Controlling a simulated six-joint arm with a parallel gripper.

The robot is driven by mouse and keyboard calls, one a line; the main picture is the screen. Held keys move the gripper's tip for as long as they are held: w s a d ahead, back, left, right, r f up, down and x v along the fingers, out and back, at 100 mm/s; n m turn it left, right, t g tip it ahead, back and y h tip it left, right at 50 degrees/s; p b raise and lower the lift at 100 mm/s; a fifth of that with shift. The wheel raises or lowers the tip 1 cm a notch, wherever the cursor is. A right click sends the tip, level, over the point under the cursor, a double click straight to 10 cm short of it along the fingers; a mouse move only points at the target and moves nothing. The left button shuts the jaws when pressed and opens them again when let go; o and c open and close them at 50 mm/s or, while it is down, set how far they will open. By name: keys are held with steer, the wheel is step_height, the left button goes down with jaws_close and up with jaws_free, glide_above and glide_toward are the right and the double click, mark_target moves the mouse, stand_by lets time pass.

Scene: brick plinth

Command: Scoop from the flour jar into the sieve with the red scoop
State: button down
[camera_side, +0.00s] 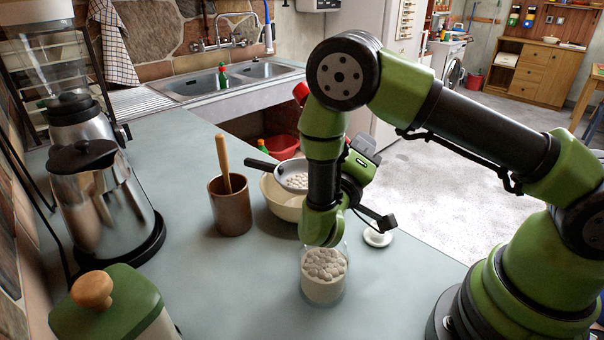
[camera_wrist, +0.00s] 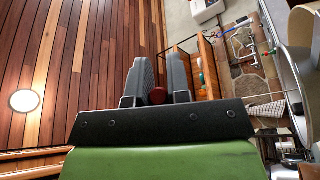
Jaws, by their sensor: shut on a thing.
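The flour jar (camera_side: 323,288) is clear glass, stands upright and open on the counter, and holds pale, lumpy flour. The sieve (camera_side: 263,165), with a dark handle, rests over a cream bowl (camera_side: 282,205); pale lumps show in it. My gripper (camera_side: 365,143) points upward beside my forearm, above the counter and right of the sieve. In the wrist view its two grey fingers (camera_wrist: 161,80) are shut on the red scoop (camera_wrist: 157,96). A red part of the scoop (camera_side: 300,92) shows left of my arm in the side view; the rest is hidden.
A brown crock (camera_side: 231,218) with a wooden stick stands left of the bowl. A steel coffee pot (camera_side: 100,200) and a green-lidded canister (camera_side: 115,305) are at left. A small white disc (camera_side: 377,238) lies right of the jar. Counter between crock and jar is clear.

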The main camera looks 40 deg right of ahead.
mark_target(299, 88)
step_height(299, 88, down, 4)
steer(key=n+y, duration=0.3)
steer(key=n, duration=0.4)
steer(key=shift+w+r+n+g+y, duration=0.45)
steer(key=shift+w+r+n+g, duration=0.5)
steer(key=shift+w+r+n, duration=1)
steer(key=shift+w+r+n+g+y, duration=0.4)
steer(key=shift+w+r+n+g, duration=0.5)
steer(key=shift+w+r+n, duration=1.05)
steer(key=shift+w+r+n+g+y, duration=0.45)
steer(key=shift+w+r+n+g, duration=0.5)
steer(key=shift+w+r+n, duration=0.95)
steer(key=shift+w+f+n+g, duration=0.2)
steer(key=shift+w+n+g, duration=0.4)
steer(key=shift+w, duration=0.8)
